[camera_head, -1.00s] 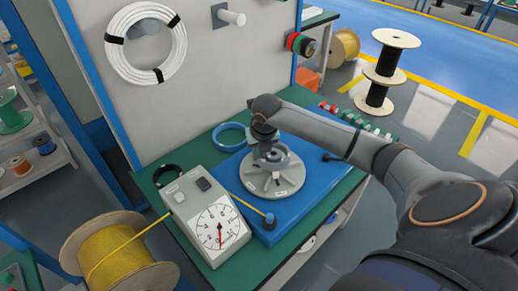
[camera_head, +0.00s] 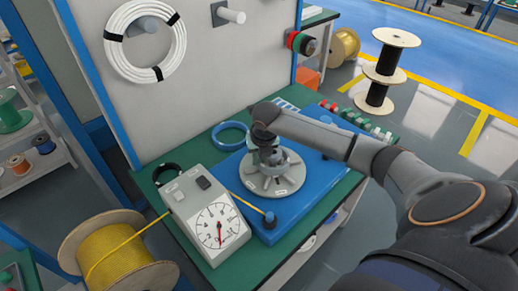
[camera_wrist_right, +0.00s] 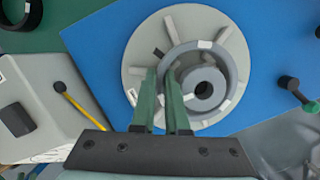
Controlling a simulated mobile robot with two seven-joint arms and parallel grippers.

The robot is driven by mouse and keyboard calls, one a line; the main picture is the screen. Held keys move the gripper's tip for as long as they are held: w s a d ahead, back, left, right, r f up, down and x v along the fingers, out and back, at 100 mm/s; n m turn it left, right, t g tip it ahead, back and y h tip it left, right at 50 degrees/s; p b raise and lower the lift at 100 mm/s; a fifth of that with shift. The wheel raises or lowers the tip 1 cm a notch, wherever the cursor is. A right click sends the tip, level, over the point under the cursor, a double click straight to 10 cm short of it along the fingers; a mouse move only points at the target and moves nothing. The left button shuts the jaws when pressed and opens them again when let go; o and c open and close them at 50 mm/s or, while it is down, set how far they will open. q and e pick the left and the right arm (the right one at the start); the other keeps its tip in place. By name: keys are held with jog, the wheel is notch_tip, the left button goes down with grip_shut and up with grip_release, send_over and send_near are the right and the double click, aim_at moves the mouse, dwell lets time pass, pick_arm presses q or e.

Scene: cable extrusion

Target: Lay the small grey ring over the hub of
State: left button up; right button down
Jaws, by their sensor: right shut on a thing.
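The small grey ring (camera_wrist_right: 235,62) has white marks on it. In the wrist view it encircles the grey hub (camera_wrist_right: 210,80), which has a dark hole in its middle. The hub stands at the centre of a light grey ribbed disc (camera_wrist_right: 145,50), also in the head view (camera_head: 268,189). My right gripper (camera_wrist_right: 162,74) is shut on the ring's left wall, with its green fingers pointing down at the disc; it also shows in the head view (camera_head: 268,155). Whether the ring touches the disc is unclear. My left gripper is not in view.
The disc sits on a blue base plate (camera_head: 306,194) on the green bench. A blue coil (camera_head: 229,136) lies behind.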

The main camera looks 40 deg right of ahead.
jog(key=shift+f, duration=0.3)
jog(key=c, duration=0.8)
grip_release()
jog(key=shift+c, duration=0.2)
jog(key=shift+s+d, duration=0.1)
jog(key=shift+d, duration=0.1)
jog(key=shift+d+r+p, duration=0.1)
jog(key=shift+r+p, duration=0.5)
jog(key=shift+r, duration=1.25)
jog(key=r, duration=0.4)
jog(key=shift+a+r, duration=0.2)
jog(key=shift+a, duration=0.05)
